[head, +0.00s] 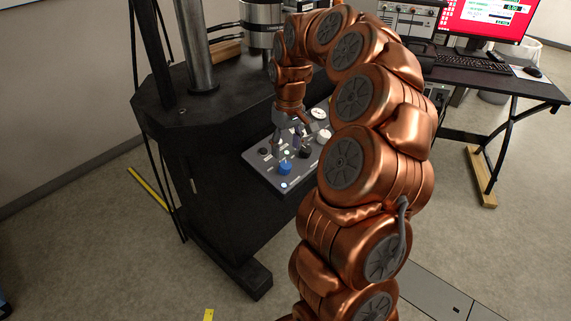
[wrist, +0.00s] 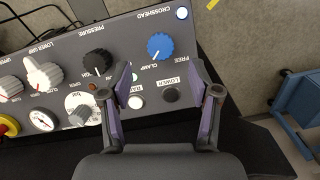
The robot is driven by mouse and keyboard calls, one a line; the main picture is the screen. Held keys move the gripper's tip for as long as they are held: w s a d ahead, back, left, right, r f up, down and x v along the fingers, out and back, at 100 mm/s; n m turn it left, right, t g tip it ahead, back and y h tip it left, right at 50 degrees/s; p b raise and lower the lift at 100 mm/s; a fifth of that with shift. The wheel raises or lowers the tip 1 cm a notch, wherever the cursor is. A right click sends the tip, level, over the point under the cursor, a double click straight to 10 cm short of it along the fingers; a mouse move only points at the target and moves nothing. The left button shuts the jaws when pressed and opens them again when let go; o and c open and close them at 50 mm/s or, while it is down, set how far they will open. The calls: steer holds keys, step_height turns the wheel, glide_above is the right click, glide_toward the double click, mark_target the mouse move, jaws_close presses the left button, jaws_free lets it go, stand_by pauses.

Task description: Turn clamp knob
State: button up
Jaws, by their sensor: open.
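The clamp knob is a blue pointer knob (wrist: 160,46) on the grey control panel (wrist: 200,45), beside the CLAMP and FREE labels. In the head view, the blue knob (head: 285,168) sits near the panel's front edge. My gripper (wrist: 160,72) is open and empty, its purple-padded fingers apart. In the wrist view, the knob lies just beyond the fingertips, roughly centred between them. In the head view, my gripper (head: 287,152) hangs over the panel, close behind the knob. I see no contact with the knob.
A black knob (wrist: 97,63) stands left of the blue one. White (wrist: 136,103) and black (wrist: 171,95) buttons lie between my fingers. Grey knobs, a gauge (wrist: 43,120) and a red-and-yellow button (wrist: 8,126) are further left. A steel column (head: 197,50) rises behind the panel.

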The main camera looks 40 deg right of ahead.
mark_target(285, 164)
steer(key=shift+a+f, duration=0.2)
steer(key=shift+f, duration=2.95)
steer(key=c, duration=1.2)
